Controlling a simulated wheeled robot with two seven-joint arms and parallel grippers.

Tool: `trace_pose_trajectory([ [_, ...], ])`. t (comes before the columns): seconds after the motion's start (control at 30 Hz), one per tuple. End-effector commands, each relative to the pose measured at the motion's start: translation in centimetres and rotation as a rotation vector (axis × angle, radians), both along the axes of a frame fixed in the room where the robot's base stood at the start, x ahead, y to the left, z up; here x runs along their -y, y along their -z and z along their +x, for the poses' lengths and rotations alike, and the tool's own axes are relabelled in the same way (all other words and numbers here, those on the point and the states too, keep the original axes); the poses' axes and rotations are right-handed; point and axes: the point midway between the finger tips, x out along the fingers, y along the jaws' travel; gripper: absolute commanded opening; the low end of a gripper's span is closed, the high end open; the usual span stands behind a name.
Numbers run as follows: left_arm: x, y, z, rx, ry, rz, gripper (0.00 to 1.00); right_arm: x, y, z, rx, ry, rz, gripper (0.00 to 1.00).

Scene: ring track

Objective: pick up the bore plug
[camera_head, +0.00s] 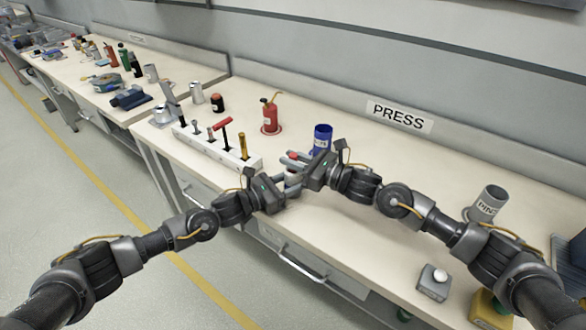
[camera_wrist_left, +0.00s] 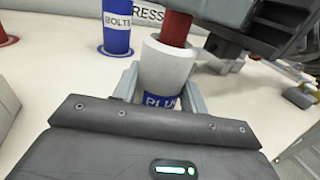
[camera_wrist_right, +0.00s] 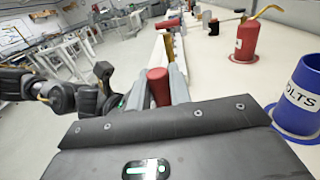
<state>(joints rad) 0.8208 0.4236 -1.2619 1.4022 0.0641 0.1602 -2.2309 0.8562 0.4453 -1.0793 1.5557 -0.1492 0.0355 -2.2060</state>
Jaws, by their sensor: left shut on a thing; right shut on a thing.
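A red cylinder (camera_wrist_right: 158,86), apparently the bore plug, sits between the fingers of my right gripper (camera_head: 299,161), which is shut on it. My left gripper (camera_head: 287,182) is shut on a white cylindrical holder (camera_wrist_left: 165,72) with a blue label reading "PLU", partly hidden by the gripper. In the left wrist view the red cylinder (camera_wrist_left: 176,28) stands at the holder's top. I cannot tell how deep it sits inside. Both grippers meet above the front part of the bench, the right one higher.
A blue BOLTS cup (camera_head: 322,136) stands close behind the grippers. A red oil can (camera_head: 270,117) and a white tool rack (camera_head: 213,149) are to the left. A grey PINS cup (camera_head: 488,203) and a button box (camera_head: 433,280) are at right. The bench (camera_head: 375,237) is bare between.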

Motion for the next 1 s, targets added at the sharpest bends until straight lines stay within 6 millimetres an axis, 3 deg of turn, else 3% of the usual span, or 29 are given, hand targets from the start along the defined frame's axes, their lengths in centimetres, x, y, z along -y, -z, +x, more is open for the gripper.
trace_pose_trajectory([
  [0.17,0.0,0.0,0.0,-0.001,0.000,0.001,0.20,0.0,-1.5,0.1,0.003,0.000,0.002,0.00],
  [0.27,0.0,0.0,0.0,-0.001,0.000,0.001,0.20,0.0,-3.6,0.0,0.006,-0.001,0.002,0.00],
  [0.7,0.0,0.1,0.0,-0.001,0.000,0.001,0.20,0.0,-14.7,0.0,0.006,-0.001,0.001,0.00],
  [1.0,0.0,0.1,0.0,-0.001,0.000,0.001,0.20,0.0,-17.9,0.0,0.002,-0.001,0.001,0.00],
])
